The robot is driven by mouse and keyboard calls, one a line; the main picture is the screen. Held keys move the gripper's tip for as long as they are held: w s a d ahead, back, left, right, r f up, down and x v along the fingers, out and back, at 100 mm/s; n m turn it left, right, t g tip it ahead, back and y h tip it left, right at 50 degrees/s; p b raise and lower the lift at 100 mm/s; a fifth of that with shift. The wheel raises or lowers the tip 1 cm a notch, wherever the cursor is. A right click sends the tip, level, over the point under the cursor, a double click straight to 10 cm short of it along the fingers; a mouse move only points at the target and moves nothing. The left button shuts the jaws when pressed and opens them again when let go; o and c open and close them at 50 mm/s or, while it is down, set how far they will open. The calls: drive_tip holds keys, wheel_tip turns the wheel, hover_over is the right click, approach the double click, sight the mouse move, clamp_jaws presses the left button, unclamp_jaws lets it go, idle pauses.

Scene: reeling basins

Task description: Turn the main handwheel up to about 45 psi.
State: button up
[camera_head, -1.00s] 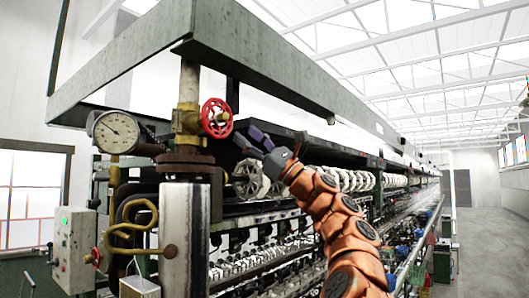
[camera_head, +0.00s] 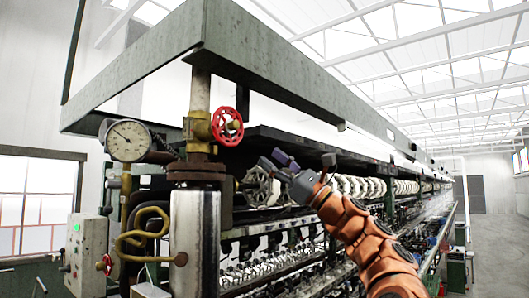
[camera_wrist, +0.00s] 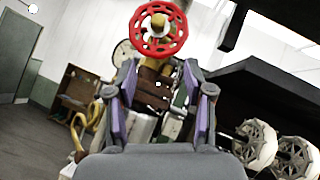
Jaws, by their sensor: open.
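The red main handwheel (camera_head: 227,126) sits on a brass valve of the vertical pipe in the head view. In the wrist view the handwheel (camera_wrist: 158,28) is upright at the top middle, ahead of and above the fingers. The round pressure gauge (camera_head: 128,140) is left of the valve; its needle points to the upper left, and its numbers are too small to read. My gripper (camera_head: 278,162) is right of and below the handwheel, apart from it. In the wrist view my gripper (camera_wrist: 158,98) has its two purple-padded fingers spread with nothing between them.
A green beam frame (camera_head: 270,65) hangs above the valve. A dark shelf (camera_head: 300,146) and white reels (camera_head: 352,187) lie behind my gripper. A metal cylinder (camera_head: 193,245), a yellow bent pipe (camera_head: 140,235) and a control box (camera_head: 86,250) stand below. The aisle at right is clear.

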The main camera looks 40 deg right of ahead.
drive_tip(key=w+d+f+m+g+h, duration=0.2)
drive_tip(key=w+d+f+m+h, duration=0.5)
drive_tip(key=d+f+h, duration=0.6)
drive_tip(key=s+d+r+n+g+h+b, duration=0.15)
drive_tip(key=s+d+g+h, duration=0.3)
drive_tip(key=h, duration=0.65)
drive_tip(key=s+a+r+n+t+h+b, duration=0.1)
drive_tip(key=s+a+r+n+h, duration=0.15)
drive_tip(key=r, duration=0.25)
drive_tip(key=s+a+r+n+t+h, duration=0.1)
drive_tip(key=s+r+n+h, duration=0.15)
drive_tip(key=r+n, duration=0.2)
drive_tip(key=n+t+y, duration=0.9)
drive_tip(key=n+y, duration=0.9)
drive_tip(key=n, duration=0.3)
approach(238, 131)
drive_tip(key=s+a, duration=0.2)
drive_tip(key=a, duration=0.1)
drive_tip(key=shift+s+r+p+x, duration=0.1)
drive_tip(key=shift+p+x, duration=0.6)
drive_tip(key=shift+x, duration=1.35)
drive_tip(key=shift+s+r+p+x, duration=0.1)
drive_tip(key=shift+p+x, duration=0.55)
drive_tip(key=shift+x, duration=1.4)
